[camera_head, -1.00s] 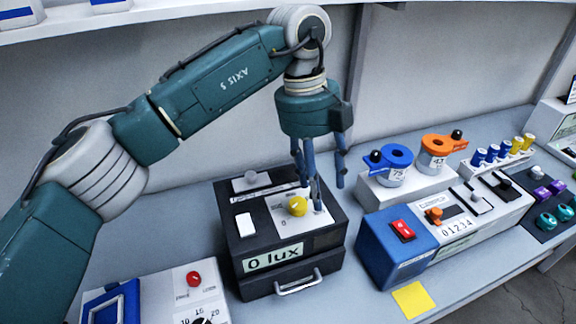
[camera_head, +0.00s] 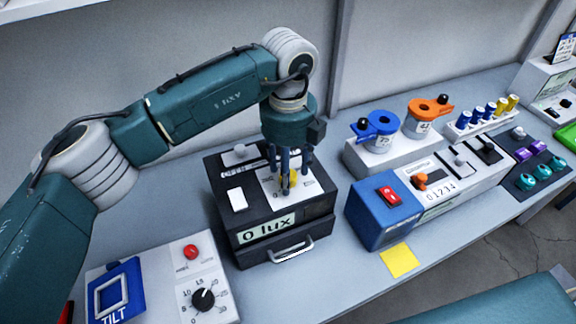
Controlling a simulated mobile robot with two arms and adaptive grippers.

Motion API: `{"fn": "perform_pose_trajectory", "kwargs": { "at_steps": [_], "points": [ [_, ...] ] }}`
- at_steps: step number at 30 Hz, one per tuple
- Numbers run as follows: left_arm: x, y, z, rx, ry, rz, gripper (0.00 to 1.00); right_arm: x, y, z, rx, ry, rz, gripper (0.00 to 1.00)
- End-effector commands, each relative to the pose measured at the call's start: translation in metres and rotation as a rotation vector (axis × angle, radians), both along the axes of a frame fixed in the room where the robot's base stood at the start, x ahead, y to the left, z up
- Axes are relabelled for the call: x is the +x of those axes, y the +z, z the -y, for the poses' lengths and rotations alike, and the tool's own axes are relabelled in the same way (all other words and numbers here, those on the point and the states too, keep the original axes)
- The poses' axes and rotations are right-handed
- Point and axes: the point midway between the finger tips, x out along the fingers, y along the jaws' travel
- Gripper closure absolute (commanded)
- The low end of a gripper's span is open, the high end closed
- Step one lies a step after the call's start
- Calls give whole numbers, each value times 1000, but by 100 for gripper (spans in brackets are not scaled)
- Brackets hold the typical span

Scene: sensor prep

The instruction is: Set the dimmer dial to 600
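The dimmer box (camera_head: 228,220) is black, with a light panel on top and a display (camera_head: 267,229) reading "0 lux". Its yellow dial (camera_head: 293,178) is partly hidden behind the fingers of my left gripper (camera_head: 287,182). That gripper points down over the dial, its fingertips at or beside it. I cannot tell whether the fingers touch the dial or are closed on it. The dial's scale marks are too small and covered to read. My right gripper is not in view.
A white panel with a black knob (camera_head: 203,299) and red button (camera_head: 191,252) stands at left. At right are a blue box with a red switch (camera_head: 390,195), blue (camera_head: 376,125) and orange (camera_head: 429,108) ring-topped parts, and a yellow note (camera_head: 399,260). The box has a drawer handle (camera_head: 294,249).

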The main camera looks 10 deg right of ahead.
Motion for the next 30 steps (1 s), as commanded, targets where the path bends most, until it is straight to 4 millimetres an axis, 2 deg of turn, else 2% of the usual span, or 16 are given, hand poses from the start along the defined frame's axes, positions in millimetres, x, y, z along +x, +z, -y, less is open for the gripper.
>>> {"fn": "perform_pose_trajectory", "kwargs": {
  "at_steps": [9,11,16,23,30],
  "points": [
    [0,-4,0,-1,0,0,49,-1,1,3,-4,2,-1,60],
    [0,-4,0,-1,0,0,59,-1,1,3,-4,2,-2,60],
    [0,-4,0,-1,1,0,93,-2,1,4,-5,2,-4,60],
    [1,-4,0,-2,-9,1,94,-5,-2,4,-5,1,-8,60],
    [1,-6,0,-1,-93,3,94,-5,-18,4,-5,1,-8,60]
  ]
}}
